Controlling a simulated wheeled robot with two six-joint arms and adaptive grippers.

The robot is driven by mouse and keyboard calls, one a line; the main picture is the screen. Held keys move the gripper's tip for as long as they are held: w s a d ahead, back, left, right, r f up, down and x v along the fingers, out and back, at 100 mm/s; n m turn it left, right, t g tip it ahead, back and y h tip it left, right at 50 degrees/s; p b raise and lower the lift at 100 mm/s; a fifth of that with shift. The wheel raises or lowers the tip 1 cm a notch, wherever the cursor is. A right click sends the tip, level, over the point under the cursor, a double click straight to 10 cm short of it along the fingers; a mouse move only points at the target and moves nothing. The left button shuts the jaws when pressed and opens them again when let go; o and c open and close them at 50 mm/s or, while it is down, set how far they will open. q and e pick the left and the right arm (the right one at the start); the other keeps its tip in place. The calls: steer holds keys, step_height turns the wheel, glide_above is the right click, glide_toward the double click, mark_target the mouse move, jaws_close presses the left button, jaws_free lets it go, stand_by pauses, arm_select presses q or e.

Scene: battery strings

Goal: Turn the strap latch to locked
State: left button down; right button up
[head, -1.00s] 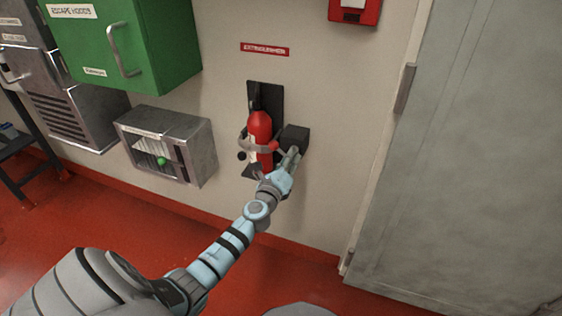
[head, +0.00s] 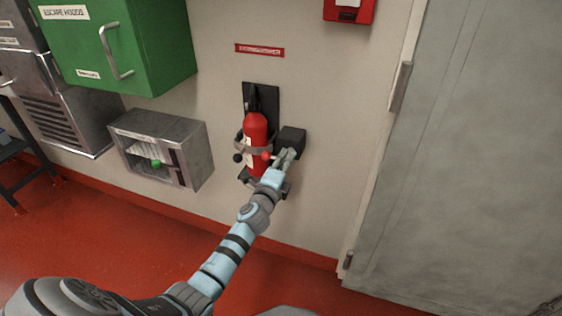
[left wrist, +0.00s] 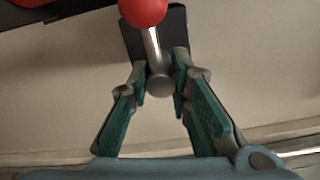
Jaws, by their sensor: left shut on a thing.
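The strap latch is a dark box (head: 292,140) on the wall beside the extinguisher, with a metal lever ending in a red ball (head: 267,155). In the left wrist view the metal lever (left wrist: 152,48) runs from the red ball (left wrist: 143,10) to a round hub between my fingers. My left gripper (head: 286,154) is at the box; in the left wrist view its fingers (left wrist: 160,75) are shut on the lever at the hub end. The red extinguisher (head: 255,130) stands upright in its black bracket with a grey strap around it. My right gripper is not in view.
A grey wall box (head: 190,135) with a green knob is left of the extinguisher, below a green cabinet (head: 160,50). A large grey door (head: 460,150) is at the right. A red alarm box (head: 348,10) is above.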

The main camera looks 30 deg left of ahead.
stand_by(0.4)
arm_select(q)
steer(key=c, duration=1.4)
jaws_free()
steer(key=shift+c, duration=0.2)
steer(key=shift+r, duration=0.1)
steer(key=shift+r, duration=0.1)
